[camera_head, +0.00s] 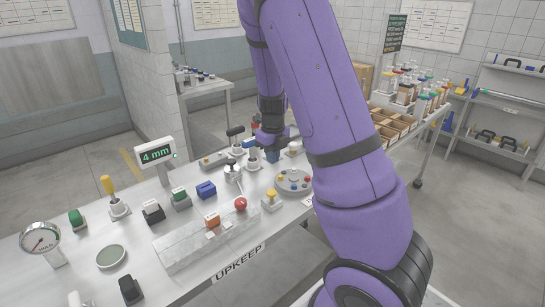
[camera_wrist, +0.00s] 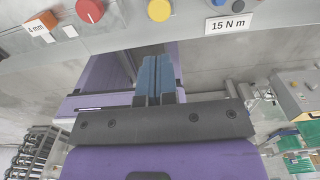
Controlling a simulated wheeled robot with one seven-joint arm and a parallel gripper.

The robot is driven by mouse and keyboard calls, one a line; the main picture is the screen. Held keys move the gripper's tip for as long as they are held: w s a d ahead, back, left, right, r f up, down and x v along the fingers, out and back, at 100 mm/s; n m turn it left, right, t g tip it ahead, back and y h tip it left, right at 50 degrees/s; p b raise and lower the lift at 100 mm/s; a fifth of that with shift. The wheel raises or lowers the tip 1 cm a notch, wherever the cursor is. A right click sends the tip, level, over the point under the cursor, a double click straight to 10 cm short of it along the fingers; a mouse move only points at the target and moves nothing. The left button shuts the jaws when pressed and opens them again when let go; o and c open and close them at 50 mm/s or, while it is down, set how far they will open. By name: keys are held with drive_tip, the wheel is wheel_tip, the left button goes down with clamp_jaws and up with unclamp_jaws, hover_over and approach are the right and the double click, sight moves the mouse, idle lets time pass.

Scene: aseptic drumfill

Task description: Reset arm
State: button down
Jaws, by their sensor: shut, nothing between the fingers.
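My purple arm reaches over the steel bench from the right in the head view. My gripper (camera_head: 272,154) hangs low over the far right part of the bench, small and partly hidden among controls there. In the wrist view my gripper (camera_wrist: 155,62) has its two blue fingers together, with nothing between them. It points toward the bench edge, where a red knob (camera_wrist: 90,11), a yellow button (camera_wrist: 159,10) and a "15 N m" label (camera_wrist: 228,24) show. The fingertips appear apart from these.
The bench holds a dial gauge (camera_head: 40,238), a "4 mm" display (camera_head: 155,152), a yellow-handled lever (camera_head: 112,192), a grey block (camera_head: 207,238) and a round button plate (camera_head: 293,181). A rack of bottles and boxes (camera_head: 405,115) stands behind at right. Open floor (camera_head: 480,220) lies at right.

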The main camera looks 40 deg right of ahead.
idle(0.4)
drive_tip(key=s+a+r+n+t+y, duration=0.1)
drive_tip(key=s+a+r+n, duration=0.3)
drive_tip(key=a+r+n, duration=0.35)
drive_tip(key=s+a+r+n+t+y, duration=0.1)
drive_tip(key=s+a+r+n, duration=0.3)
drive_tip(key=r+n, duration=0.55)
drive_tip(key=s+a+r+n+t+h, duration=0.1)
drive_tip(key=s+r+n, duration=0.3)
drive_tip(key=s+n, duration=0.4)
drive_tip(key=s+a+r+n+t+h, duration=0.1)
drive_tip(key=s+a+r+n+t, duration=0.1)
drive_tip(key=s+n, duration=0.6)
drive_tip(key=shift+s+a+r+n, duration=0.15)
drive_tip(key=shift+a+r+n, duration=0.7)
drive_tip(key=shift+a+n, duration=0.45)
